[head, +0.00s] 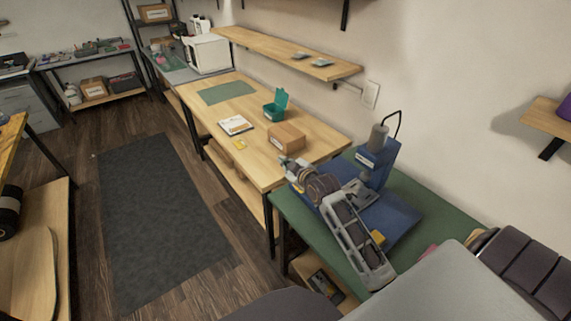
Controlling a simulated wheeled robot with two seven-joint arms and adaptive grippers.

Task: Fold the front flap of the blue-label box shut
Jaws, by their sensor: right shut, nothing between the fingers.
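A brown cardboard box (287,135) sits on the wooden workbench (262,169), near its right end. A small pale label shows on its near side; its colour is too small to read for certain, and I cannot tell how its front flap stands. My right arm reaches up from the lower right over the green table. My right gripper (288,162) is at the near side of the box, close to its lower edge, shut with nothing held. Whether it touches the box is not clear. My left gripper is not in view.
A teal open-lidded bin (275,109), a white booklet (235,125), a small yellow item (240,144) and a green mat (226,92) lie on the workbench. A blue machine (376,163) stands on the green table, right of my arm. A wall shelf (290,52) runs behind.

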